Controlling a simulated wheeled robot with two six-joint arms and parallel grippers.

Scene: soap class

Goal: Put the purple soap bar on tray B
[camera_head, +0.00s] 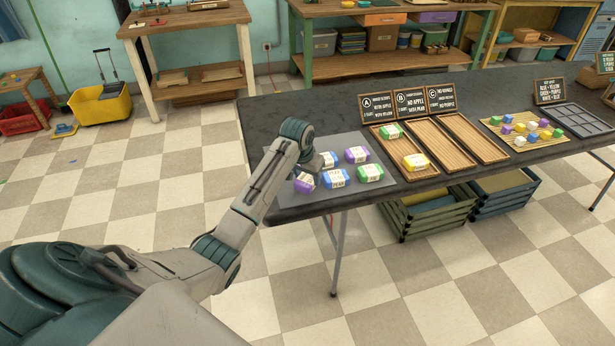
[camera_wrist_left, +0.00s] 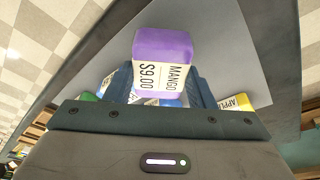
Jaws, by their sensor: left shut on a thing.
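A purple soap bar with a white label (camera_head: 305,183) is at the left of the grey mat, just below my left gripper (camera_head: 308,168). In the left wrist view a purple bar (camera_wrist_left: 162,47) labelled MANGO $9.00 sits between the fingers of my left gripper (camera_wrist_left: 160,85), which is shut on it. I cannot tell whether it touches the mat. Another purple bar (camera_head: 357,155) lies farther back on the mat. My right gripper is out of view.
Blue bars (camera_head: 337,178) and a green bar (camera_head: 370,173) lie beside the purple ones on the grey mat (camera_head: 322,207). Tray A (camera_head: 400,150) holds a green bar (camera_head: 391,131) and a yellow bar (camera_head: 416,161). Tray C (camera_head: 474,138) is empty. Small coloured cubes lie on a mat (camera_head: 497,122) farther right.

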